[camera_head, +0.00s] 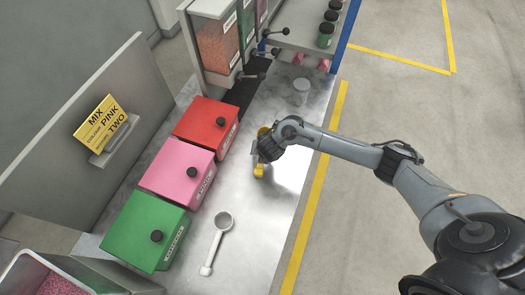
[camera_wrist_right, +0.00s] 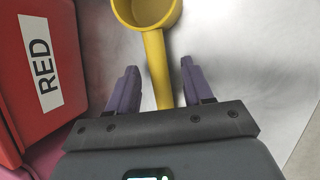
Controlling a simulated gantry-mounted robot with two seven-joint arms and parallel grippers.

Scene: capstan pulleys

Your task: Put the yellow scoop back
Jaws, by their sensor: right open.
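The yellow scoop (camera_head: 259,172) lies on the metal table, mostly hidden under my right gripper (camera_head: 257,158) in the head view. Part of its yellow cup shows just beyond the wrist. In the right wrist view the yellow scoop (camera_wrist_right: 155,50) has its cup at the top edge and its handle runs down between the fingers. My right gripper (camera_wrist_right: 158,75) is open there, with a gap on each side of the handle. My left gripper is not in view.
Red (camera_head: 206,126), pink (camera_head: 177,168) and green (camera_head: 146,228) lidded boxes line the table's left side. A white scoop (camera_head: 217,240) lies in front. A clear cup (camera_head: 301,90) stands further back, near hoppers (camera_head: 217,42). A sign (camera_head: 104,122) reads "MIX PINK TWO".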

